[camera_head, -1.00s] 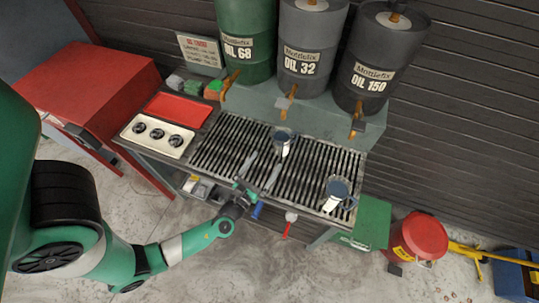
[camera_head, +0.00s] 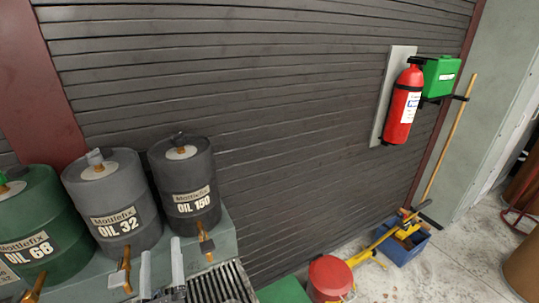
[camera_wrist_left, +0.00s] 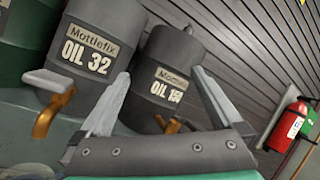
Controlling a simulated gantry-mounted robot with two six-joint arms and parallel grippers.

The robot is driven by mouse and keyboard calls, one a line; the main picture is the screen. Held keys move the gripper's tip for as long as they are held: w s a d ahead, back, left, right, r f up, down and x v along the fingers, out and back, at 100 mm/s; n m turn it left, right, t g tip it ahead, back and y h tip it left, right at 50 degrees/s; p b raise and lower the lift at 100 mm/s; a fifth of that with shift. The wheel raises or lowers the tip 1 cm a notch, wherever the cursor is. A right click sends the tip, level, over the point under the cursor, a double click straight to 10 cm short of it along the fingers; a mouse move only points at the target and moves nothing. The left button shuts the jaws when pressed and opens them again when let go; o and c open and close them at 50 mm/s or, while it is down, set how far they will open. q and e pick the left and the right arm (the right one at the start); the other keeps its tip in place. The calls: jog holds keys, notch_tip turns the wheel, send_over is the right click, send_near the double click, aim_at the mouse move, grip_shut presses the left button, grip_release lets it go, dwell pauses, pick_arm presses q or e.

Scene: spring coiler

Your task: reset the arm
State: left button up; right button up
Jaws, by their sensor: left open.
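My left gripper (camera_head: 161,272) shows at the bottom of the head view, its two grey fingers upright and apart, with nothing between them. It is in front of the oil drums, above the slatted grating (camera_head: 222,286). In the left wrist view its fingers (camera_wrist_left: 165,98) are spread wide and empty, with the OIL 32 drum (camera_wrist_left: 95,52) and the OIL 150 drum (camera_wrist_left: 168,75) behind them. My right gripper is not in any view.
The green OIL 68 drum (camera_head: 42,228) stands at the far left. A red fire extinguisher (camera_head: 403,105) and a green box (camera_head: 441,76) hang on the right. A red drum (camera_head: 330,278) and a blue crate (camera_head: 403,243) stand on the floor. The slatted wall is bare in the middle.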

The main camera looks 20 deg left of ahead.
pick_arm(q)
jog(key=d+r+n+t, duration=0.25)
jog(key=r+n, duration=0.65)
jog(key=r, duration=0.6)
jog(key=d+r+n+t, duration=0.1)
jog(key=d+r+n, duration=0.3)
jog(key=r+n, duration=0.8)
jog(key=s+d+r+m+t+h, duration=0.1)
jog(key=s+d+r+t+h, duration=0.2)
jog(key=d+r+h, duration=0.4)
jog(key=s+d+r+m+t+h, duration=0.1)
jog(key=s+d+r+t+h, duration=0.3)
jog(key=h, duration=0.5)
notch_tip(320, 180, up, 32)
jog(key=w+n+p, duration=0.1)
jog(key=w+p, duration=0.1)
jog(key=p, duration=3)
jog(key=shift+d+r+h+p, duration=0.25)
jog(key=shift+d+h+p, duration=0.05)
jog(key=shift+d, duration=0.05)
